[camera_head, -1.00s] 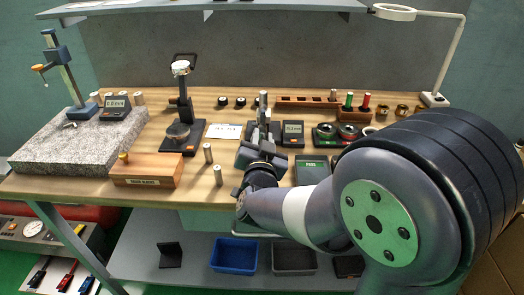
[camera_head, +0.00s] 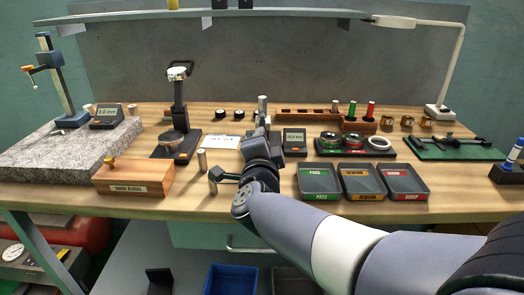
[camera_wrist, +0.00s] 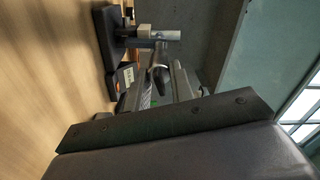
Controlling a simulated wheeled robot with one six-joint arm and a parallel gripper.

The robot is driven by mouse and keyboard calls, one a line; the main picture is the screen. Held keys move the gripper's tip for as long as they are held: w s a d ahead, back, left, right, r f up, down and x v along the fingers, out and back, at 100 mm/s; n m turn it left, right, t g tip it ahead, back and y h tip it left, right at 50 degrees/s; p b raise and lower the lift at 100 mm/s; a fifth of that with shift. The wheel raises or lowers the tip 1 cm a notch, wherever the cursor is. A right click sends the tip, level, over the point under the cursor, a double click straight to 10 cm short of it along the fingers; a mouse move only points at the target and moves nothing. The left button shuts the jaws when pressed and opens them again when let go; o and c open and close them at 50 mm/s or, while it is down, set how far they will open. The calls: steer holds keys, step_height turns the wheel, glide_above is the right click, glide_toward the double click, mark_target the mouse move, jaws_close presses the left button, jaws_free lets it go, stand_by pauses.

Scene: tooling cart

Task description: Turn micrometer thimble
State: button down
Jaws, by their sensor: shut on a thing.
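The micrometer in its stand sits mid-bench behind my gripper; its silver upright cylinder (camera_head: 262,104) shows above my gripper in the head view. In the wrist view the silver cylinder (camera_wrist: 160,34) and the stand's black base (camera_wrist: 107,45) show at the top. My gripper (camera_wrist: 163,82) is shut on the micrometer thimble (camera_wrist: 158,62), a dark, partly hidden round part between the two fingers. In the head view my gripper (camera_head: 260,140) hides most of the micrometer, and the thimble's markings cannot be read.
A digital readout (camera_head: 294,139) stands just right of my gripper. Green, orange and red bins (camera_head: 362,181) lie at the front right.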

steer(key=shift+m+b, duration=0.4)
steer(key=shift+m, duration=0.2)
steer(key=c, duration=1.6)
jaws_free()
steer(key=s+p, duration=0.1)
steer(key=s, duration=0.9)
steer(key=shift+s+a+p, duration=0.15)
steer(key=shift+s+p, duration=0.2)
steer(key=shift+s, duration=0.05)
